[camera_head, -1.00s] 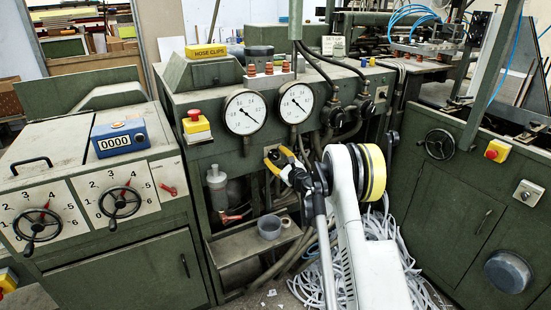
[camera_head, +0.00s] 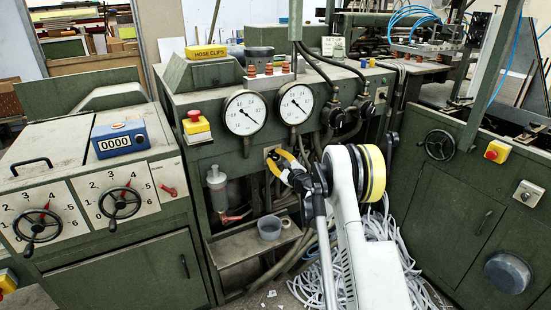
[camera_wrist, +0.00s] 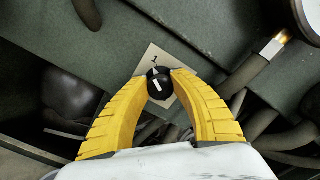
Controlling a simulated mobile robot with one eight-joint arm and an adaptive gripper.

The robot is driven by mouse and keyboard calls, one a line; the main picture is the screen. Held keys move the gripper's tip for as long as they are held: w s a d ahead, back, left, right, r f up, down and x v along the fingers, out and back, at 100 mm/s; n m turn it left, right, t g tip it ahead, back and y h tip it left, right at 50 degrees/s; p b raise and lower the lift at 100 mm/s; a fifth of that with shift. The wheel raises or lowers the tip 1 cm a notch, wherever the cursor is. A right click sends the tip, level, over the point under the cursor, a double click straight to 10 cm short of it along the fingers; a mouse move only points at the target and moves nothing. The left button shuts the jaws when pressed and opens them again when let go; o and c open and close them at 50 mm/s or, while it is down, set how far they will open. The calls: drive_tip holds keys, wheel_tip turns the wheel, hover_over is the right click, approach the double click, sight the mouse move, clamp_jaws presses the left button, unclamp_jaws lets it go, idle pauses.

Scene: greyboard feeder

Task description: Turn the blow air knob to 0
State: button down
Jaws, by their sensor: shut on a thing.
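The blow air knob (camera_wrist: 153,74) is a small black round knob with a white mark, on a pale square plate (camera_wrist: 155,56) in the wrist view. A "1" is printed on the plate at the knob's upper left; the rest of the scale is hidden or unreadable. My gripper (camera_wrist: 160,80) has two curved yellow fingers closed on the knob's two sides. In the head view my gripper (camera_head: 277,160) is at the green machine's front, below the two gauges, and it hides the knob there.
Two round white gauges (camera_head: 245,112) (camera_head: 296,104) sit above my gripper. A red and yellow stop button (camera_head: 195,122) is at the left. Black hoses (camera_head: 318,70) run at the right of the gauges. A small cup (camera_head: 269,227) stands on the shelf below.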

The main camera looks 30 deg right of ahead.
drive_tip(key=n, duration=0.4)
drive_tip(key=shift+n, duration=0.3)
drive_tip(key=n, duration=0.3)
drive_tip(key=shift+f+n, duration=0.1)
drive_tip(key=shift+n, duration=0.2)
drive_tip(key=n, duration=0.3)
drive_tip(key=shift+n, duration=0.3)
drive_tip(key=shift+f+n, duration=0.15)
drive_tip(key=shift+n, duration=1.65)
drive_tip(key=c, duration=1.1)
unclamp_jaws()
